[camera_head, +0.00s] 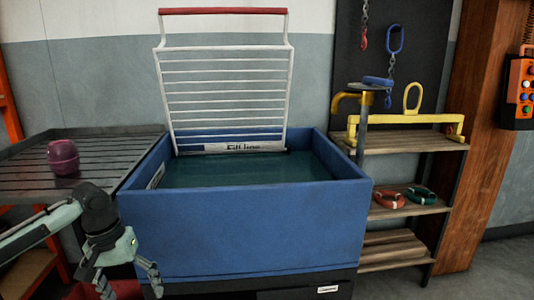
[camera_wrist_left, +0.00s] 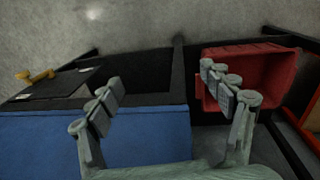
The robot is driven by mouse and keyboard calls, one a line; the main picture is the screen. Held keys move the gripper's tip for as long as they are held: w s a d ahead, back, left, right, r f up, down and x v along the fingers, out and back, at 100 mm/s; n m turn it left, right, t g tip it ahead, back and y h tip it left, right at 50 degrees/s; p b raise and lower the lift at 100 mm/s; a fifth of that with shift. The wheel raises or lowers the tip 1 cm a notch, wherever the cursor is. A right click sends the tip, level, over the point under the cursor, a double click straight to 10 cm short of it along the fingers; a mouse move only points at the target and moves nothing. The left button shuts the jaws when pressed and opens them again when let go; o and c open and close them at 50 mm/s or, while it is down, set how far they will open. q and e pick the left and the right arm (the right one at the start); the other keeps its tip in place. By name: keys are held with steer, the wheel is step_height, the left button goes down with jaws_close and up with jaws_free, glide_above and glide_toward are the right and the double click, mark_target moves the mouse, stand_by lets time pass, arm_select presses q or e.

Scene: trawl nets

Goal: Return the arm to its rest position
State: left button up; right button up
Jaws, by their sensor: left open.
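My left arm comes in from the left in the head view. Its gripper (camera_head: 128,284) is open and empty, hanging low in front of the left front corner of the blue tank (camera_head: 245,235). In the left wrist view the two fingers of the left gripper (camera_wrist_left: 163,88) are spread wide with nothing between them. The blue tank side (camera_wrist_left: 148,135) shows beyond and between them, and a red bin (camera_wrist_left: 268,72) lies past the right finger. My right arm and gripper are in neither view.
A slatted metal table (camera_head: 110,150) bearing a purple pot-like object (camera_head: 63,157) stands left of the tank. A white rack (camera_head: 224,95) rises from the tank. At right are a wooden shelf (camera_head: 405,208) and an orange control box (camera_head: 521,92). Floor (camera_head: 490,270) is clear at lower right.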

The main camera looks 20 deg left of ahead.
arm_select(q)
steer(key=s+d+f+m+t, duration=0.1)
steer(key=s+d+f+m, duration=0.1)
steer(key=s+d+f, duration=0.2)
steer(key=s+d+f+m+y+p, duration=0.1)
steer(key=d+f, duration=0.4)
steer(key=f, duration=0.6)
steer(key=s+d+f+m+t+y+p, duration=0.1)
steer(key=s+d+f+m, duration=0.2)
steer(key=s+f, duration=0.3)
steer(key=shift+s+d+f+t, duration=0.3)
steer(key=shift+s+d+f, duration=0.05)
steer(key=shift+d+f, duration=0.5)
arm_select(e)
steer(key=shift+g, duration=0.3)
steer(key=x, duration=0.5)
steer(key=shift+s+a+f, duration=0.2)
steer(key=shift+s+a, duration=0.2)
